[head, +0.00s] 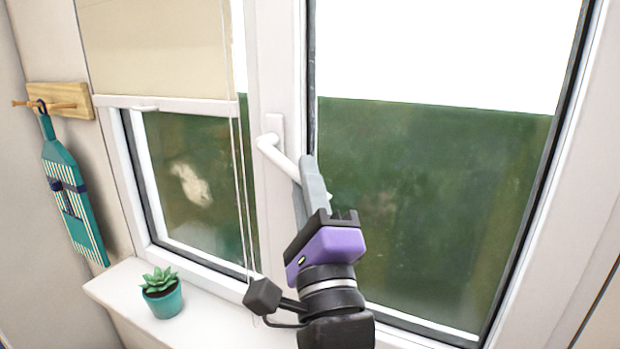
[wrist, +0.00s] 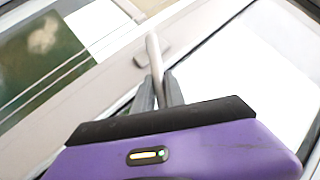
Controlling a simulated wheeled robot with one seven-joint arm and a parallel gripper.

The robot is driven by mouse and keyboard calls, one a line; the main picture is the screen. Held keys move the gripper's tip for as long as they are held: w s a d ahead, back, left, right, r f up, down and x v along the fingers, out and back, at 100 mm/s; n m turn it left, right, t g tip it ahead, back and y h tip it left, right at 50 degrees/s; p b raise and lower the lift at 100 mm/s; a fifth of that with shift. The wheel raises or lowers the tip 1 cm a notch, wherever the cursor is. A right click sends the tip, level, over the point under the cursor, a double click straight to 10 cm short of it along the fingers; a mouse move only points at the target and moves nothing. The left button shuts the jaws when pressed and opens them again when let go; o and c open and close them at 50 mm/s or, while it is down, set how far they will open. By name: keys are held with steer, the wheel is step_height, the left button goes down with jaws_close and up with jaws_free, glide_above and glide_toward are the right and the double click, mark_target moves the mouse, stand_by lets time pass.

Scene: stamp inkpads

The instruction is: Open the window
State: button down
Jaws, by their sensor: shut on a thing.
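The white window handle (head: 280,156) is on the frame post at the left of the large right window pane (head: 430,190). Its lever slants down to the right from its pivot. My gripper (head: 309,178) is shut on the lever's free end. In the wrist view the handle (wrist: 153,50) runs down between the two grey fingers of my gripper (wrist: 159,88). The lever's tip is hidden by the fingers. I see no clear gap at the window's edge, but my arm covers part of the frame.
A left pane (head: 195,185) has a beige blind (head: 155,45) partly lowered, with thin cords hanging beside the handle. A potted succulent (head: 162,292) stands on the white sill (head: 205,318). A teal striped board (head: 75,200) hangs from a wooden wall rack (head: 65,101).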

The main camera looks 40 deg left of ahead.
steer(key=shift+a+f+m+t, duration=0.25)
steer(key=shift+f+m+t, duration=0.25)
steer(key=shift+m+t, duration=0.45)
steer(key=shift+m+h, duration=0.25)
steer(key=shift+h, duration=0.15)
steer(key=c, duration=1.4)
jaws_free()
steer(key=shift+s, duration=0.1)
steer(key=b+v, duration=0.1)
steer(key=v, duration=0.6)
steer(key=shift+s+d+f, duration=0.15)
steer(key=shift+d+f, duration=0.05)
steer(key=shift+d, duration=0.05)
